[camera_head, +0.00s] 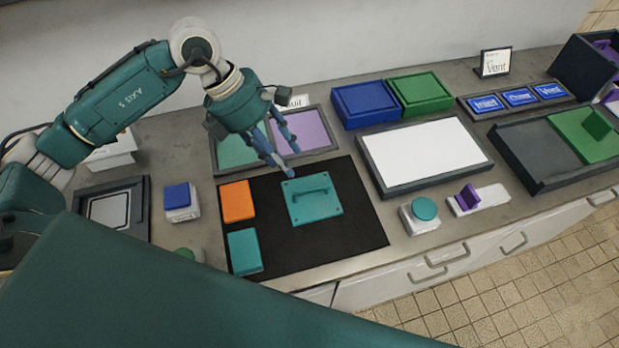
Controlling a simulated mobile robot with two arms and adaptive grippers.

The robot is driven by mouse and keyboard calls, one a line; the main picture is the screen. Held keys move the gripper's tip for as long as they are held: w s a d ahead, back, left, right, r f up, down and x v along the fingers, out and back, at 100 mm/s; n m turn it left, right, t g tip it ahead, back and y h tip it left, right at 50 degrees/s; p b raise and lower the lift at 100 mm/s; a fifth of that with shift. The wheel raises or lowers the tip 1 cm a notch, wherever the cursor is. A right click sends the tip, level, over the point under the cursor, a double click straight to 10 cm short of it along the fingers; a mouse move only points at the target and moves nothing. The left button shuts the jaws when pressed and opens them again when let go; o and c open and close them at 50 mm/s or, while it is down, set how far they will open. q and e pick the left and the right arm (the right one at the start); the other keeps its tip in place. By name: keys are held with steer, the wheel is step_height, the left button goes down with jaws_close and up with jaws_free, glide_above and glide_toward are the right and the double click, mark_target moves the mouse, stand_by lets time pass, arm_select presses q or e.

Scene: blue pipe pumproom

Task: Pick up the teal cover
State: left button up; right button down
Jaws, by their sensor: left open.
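The teal cover (313,207) is a flat square plate with a raised handle on top and small dots at its corners. It lies flat on the black mat (352,235), in the head view's middle. My left gripper (286,163) is open, its blue-grey fingers pointing down just above and behind the cover's upper left corner. It looks apart from the cover and empty. My right gripper is not in view.
An orange block (237,201) and a teal block (244,252) lie on the mat left of the cover. Behind is a tray with green and purple panels (304,130). A white panel (420,152) lies to the right. A drawer front edge borders the counter.

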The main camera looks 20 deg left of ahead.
mark_target(308, 195)
arm_select(q)
steer(key=x, duration=0.2)
steer(key=p+x, duration=0.1)
steer(key=x, duration=0.1)
steer(key=shift+s+d+r, duration=0.1)
steer(key=shift+s+d, duration=0.05)
steer(key=shift+s, duration=0.1)
steer(key=shift+d+f, duration=0.15)
steer(key=shift+f, duration=0.15)
steer(key=p+x, duration=0.1)
steer(key=x, duration=0.1)
steer(key=d+p+x, duration=0.1)
steer(key=p+x, duration=0.1)
steer(key=x, duration=0.1)
steer(key=shift+w+a+r, duration=0.1)
steer(key=shift+r, duration=0.15)
steer(key=shift+f, duration=0.35)
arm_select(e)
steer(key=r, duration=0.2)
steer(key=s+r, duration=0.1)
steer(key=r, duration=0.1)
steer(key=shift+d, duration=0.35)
arm_select(q)
steer(key=shift+c, duration=0.5)
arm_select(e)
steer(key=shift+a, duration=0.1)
